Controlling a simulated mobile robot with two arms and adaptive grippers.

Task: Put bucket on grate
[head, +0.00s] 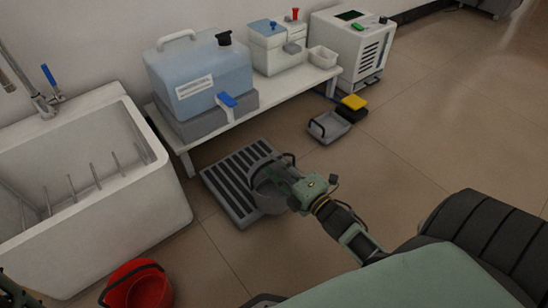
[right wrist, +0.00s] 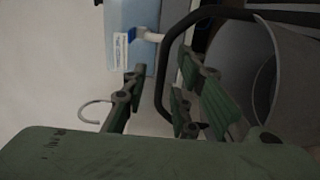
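A grey bucket (head: 266,197) with a dark handle stands roughly upright at the right part of the slatted grey grate (head: 228,180) on the floor. From the head view I cannot tell whether its base fully rests on the slats. My right gripper (head: 293,184) is at the bucket's right side and hides part of it. In the right wrist view its fingers (right wrist: 155,102) are spread apart, with the black handle (right wrist: 166,75) passing between them and the bucket wall (right wrist: 250,60) to the right. Only a dark green piece of my left arm shows at the lower left corner.
A white sink (head: 170,200) stands left of the grate. A red bucket (head: 140,290) is on the floor in front. A low white bench (head: 180,140) holds a blue tank (head: 195,75). A grey tray (head: 328,127) and yellow sponge (head: 354,102) lie behind. The floor to the right is clear.

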